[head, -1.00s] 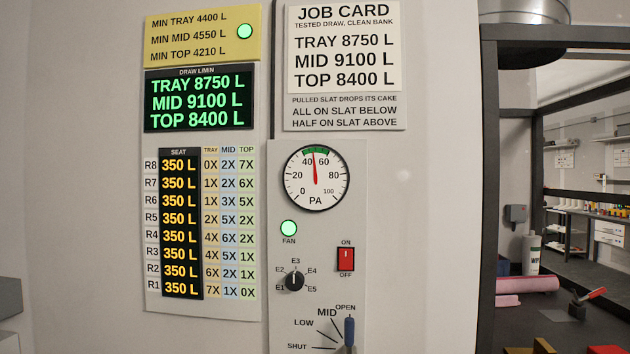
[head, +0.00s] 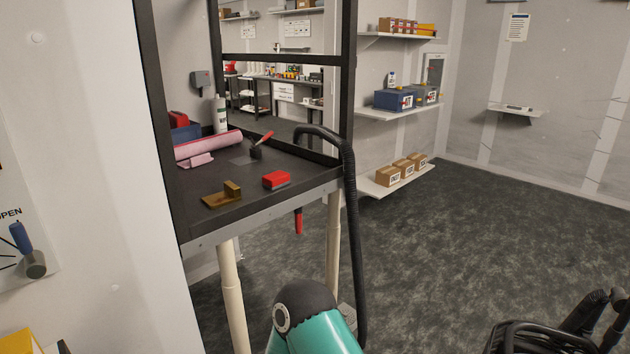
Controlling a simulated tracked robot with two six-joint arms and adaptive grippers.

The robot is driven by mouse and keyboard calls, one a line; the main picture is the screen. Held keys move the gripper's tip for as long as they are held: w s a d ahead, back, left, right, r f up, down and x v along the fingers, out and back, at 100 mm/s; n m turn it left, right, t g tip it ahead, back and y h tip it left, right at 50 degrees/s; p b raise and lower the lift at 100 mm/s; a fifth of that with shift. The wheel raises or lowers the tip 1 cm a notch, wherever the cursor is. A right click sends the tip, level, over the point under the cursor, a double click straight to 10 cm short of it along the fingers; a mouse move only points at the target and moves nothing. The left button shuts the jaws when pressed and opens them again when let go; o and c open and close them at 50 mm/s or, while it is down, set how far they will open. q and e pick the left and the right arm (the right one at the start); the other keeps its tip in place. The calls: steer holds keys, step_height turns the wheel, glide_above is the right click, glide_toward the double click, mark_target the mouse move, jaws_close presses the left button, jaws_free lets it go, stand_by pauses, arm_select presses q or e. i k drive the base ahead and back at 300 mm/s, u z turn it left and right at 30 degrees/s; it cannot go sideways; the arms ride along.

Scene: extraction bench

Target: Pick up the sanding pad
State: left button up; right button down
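A red block with a greyish underside (head: 276,180), which looks like the sanding pad, lies near the front edge of the dark bench top (head: 240,178) in the head view. It lies free, with nothing touching it. A black jointed shape at the bottom right, cut off by the frame, may be my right gripper (head: 592,318); its fingers cannot be made out clearly. It is well to the right of the bench and apart from the block. My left gripper is not in view.
Left of the block is a brass-coloured angled piece (head: 222,196). A black hose (head: 352,200) hangs at the bench's right end. Floor to the right is open.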

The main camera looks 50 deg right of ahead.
mark_target(274, 180)
steer(key=u, duration=1.55)
steer(key=i, duration=0.1)
steer(key=z, duration=2.75)
steer(key=k, duration=0.8)
steer(key=z, duration=0.2)
steer(key=i, duration=1.45)
steer(key=z, duration=0.2)
